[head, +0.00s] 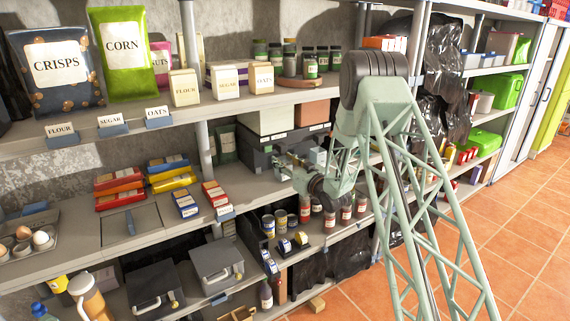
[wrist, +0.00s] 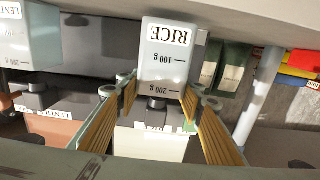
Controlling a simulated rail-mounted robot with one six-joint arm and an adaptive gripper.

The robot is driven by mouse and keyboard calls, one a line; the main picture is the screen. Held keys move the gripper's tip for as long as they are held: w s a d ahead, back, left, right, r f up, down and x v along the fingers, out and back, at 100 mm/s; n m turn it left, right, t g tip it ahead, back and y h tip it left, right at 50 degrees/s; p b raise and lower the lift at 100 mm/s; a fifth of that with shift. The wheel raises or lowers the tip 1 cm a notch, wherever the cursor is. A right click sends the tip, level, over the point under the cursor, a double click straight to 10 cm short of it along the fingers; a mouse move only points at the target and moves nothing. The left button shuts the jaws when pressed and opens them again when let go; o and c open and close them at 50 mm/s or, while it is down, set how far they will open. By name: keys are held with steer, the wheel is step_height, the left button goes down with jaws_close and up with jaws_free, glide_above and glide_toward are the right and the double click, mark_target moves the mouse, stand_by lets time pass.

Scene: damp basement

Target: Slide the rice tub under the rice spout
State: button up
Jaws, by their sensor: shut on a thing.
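The rice tub (wrist: 165,75) is pale and translucent, with a RICE label and gram marks. It appears upside down in the wrist view. My gripper (wrist: 159,90) is shut on it, with one yellow-padded finger on each side. The dark rice spout (wrist: 157,103) shows at the tub's rim, above it in the room. I cannot tell whether the tub is fully beneath it or still in front. In the head view my gripper (head: 284,164) is at the middle shelf, below a pale dispenser box (head: 265,121); the tub cannot be made out there.
A lentils tub (wrist: 30,38) and its dark spout (wrist: 36,99) are left of the rice tub in the wrist view. Packets (head: 186,204) lie on the shelf; cans (head: 282,220) stand below.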

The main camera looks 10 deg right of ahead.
steer(key=shift+w+a, duration=0.15)
steer(key=shift+w, duration=0.25)
steer(key=shift+w, duration=0.1)
steer(key=shift+f+b, duration=0.35)
steer(key=shift+b, duration=0.45)
stand_by(0.7)
steer(key=o, duration=1)
steer(key=shift+c, duration=0.2)
steer(key=shift+s, duration=0.2)
steer(key=v, duration=1.1)
steer(key=shift+s, duration=0.3)
steer(key=shift+r, duration=0.1)
